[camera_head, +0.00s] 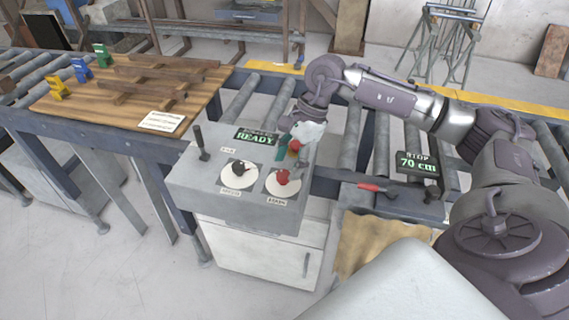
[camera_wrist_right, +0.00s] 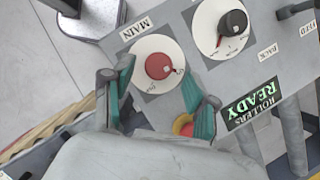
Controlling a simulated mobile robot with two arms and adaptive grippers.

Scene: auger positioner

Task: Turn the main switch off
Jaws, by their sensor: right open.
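The main switch is a red rotary knob (camera_head: 282,177) on a white round dial at the front right of the grey control box (camera_head: 205,183). In the right wrist view the red knob (camera_wrist_right: 159,66) sits beside the label "MAIN". Its pointer is toward the right of that picture; the small dial marks are too blurred to read surely. My right gripper (camera_head: 288,149) is over the box, behind the red knob. In the wrist view my right gripper (camera_wrist_right: 158,75) is open, its teal fingers on either side of the knob's dial, with nothing held. My left gripper is not in view.
A black knob (camera_head: 240,168) and a black lever (camera_head: 200,143) stand on the same box. Its green display (camera_head: 256,136) reads "READY". A red-and-yellow button (camera_wrist_right: 184,125) is close to my right finger. A stop panel (camera_head: 416,163) reads "70 cm".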

